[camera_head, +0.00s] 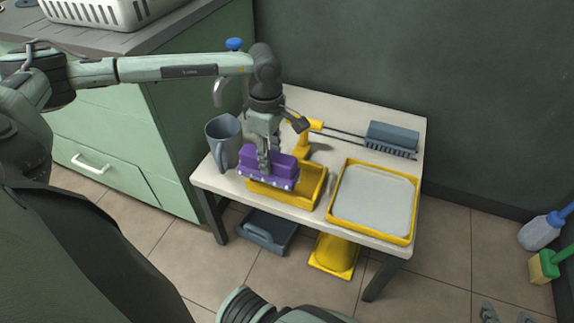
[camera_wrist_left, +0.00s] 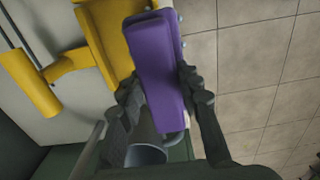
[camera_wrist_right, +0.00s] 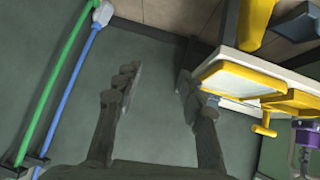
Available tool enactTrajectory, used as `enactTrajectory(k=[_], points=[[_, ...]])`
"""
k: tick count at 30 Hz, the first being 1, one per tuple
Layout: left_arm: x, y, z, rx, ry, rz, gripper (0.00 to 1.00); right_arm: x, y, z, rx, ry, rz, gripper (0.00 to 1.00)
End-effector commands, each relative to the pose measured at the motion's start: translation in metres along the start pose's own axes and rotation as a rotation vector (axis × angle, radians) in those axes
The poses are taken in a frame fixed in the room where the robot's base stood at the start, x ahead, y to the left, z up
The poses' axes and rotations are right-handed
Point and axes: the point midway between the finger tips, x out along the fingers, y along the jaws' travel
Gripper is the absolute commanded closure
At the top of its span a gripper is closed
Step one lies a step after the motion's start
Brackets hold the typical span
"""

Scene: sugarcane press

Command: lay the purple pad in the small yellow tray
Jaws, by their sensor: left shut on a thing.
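The purple pad (camera_head: 284,172) is a block held by my left gripper (camera_head: 265,158), above the left part of the small yellow tray (camera_head: 310,190). In the left wrist view the pad (camera_wrist_left: 160,60) lies between the two fingers (camera_wrist_left: 160,85), with part of the yellow tray (camera_wrist_left: 105,35) behind it. The pad hides part of the tray, and I cannot tell whether they touch.
A larger yellow-rimmed tray (camera_head: 413,215) with a pale grey inside is right of the small tray. A grey mug (camera_head: 220,135) stands left of the pad. Green drawers (camera_head: 115,140) flank the table.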

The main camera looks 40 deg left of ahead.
Motion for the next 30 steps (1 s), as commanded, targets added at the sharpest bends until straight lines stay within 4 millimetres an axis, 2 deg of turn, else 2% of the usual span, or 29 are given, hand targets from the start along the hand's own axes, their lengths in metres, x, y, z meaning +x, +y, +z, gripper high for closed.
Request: enactTrajectory(k=[3, 9, 14, 21, 30], points=[[0.016, 0.022, 0.016, 0.002, -0.002, 0.000, 0.89, 0.001, -0.003, -0.004, 0.001, 0.022, -0.006, 0.60], [0.029, 0.041, 0.028, 0.002, 0.000, 0.000, 0.89, 0.001, -0.006, -0.012, 0.002, 0.053, -0.012, 0.60], [0.040, 0.042, 0.028, 0.002, 0.002, -0.002, 0.89, 0.002, -0.006, -0.014, 0.002, 0.067, -0.014, 0.60], [0.071, 0.042, 0.029, 0.002, 0.001, -0.002, 0.89, 0.002, -0.011, -0.024, 0.002, 0.113, -0.023, 0.60], [0.072, 0.042, 0.029, 0.002, 0.001, 0.000, 0.89, 0.002, -0.015, -0.027, 0.004, 0.123, -0.031, 0.60]])
